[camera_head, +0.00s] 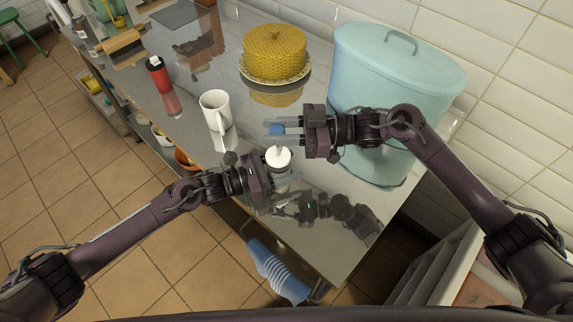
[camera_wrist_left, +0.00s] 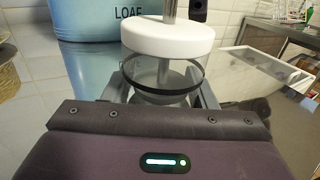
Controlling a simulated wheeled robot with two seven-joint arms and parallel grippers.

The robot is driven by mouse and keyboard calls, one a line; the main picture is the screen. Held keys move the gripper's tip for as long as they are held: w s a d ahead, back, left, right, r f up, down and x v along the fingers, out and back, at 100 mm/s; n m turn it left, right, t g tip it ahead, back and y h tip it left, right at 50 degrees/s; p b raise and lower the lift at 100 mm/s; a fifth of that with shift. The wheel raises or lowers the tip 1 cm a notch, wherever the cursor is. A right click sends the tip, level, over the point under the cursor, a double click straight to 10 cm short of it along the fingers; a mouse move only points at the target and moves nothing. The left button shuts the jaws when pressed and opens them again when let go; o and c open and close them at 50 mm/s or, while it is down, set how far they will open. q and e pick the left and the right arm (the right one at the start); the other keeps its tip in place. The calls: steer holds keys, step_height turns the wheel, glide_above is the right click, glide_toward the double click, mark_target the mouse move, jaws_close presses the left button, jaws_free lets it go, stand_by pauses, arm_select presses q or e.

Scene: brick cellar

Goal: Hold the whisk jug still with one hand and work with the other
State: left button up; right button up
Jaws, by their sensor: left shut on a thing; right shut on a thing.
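The whisk jug (camera_head: 278,158) stands on the shiny counter near its front edge, with a white lid and an upright rod topped by a blue knob (camera_head: 277,129). My left gripper (camera_head: 282,175) is shut on the jug's body below the lid. In the left wrist view the jug (camera_wrist_left: 166,40) shows its white lid, metal rod and clear body with a dark band, between my fingers. My right gripper (camera_head: 275,132) comes from the right and is shut on the blue knob above the lid. The lower part of the jug is mostly hidden by my left gripper.
A white mug (camera_head: 215,108) stands behind and left of the jug. A red-and-black bottle (camera_head: 158,74) is farther left. A yellow cake-like dome (camera_head: 274,52) and a large pale blue bin (camera_head: 395,75) stand at the back. A striped blue cloth (camera_head: 275,272) hangs at the front.

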mark_target(278, 155)
steer(key=shift+f, duration=2.05)
steer(key=shift+r, duration=0.1)
stand_by(0.4)
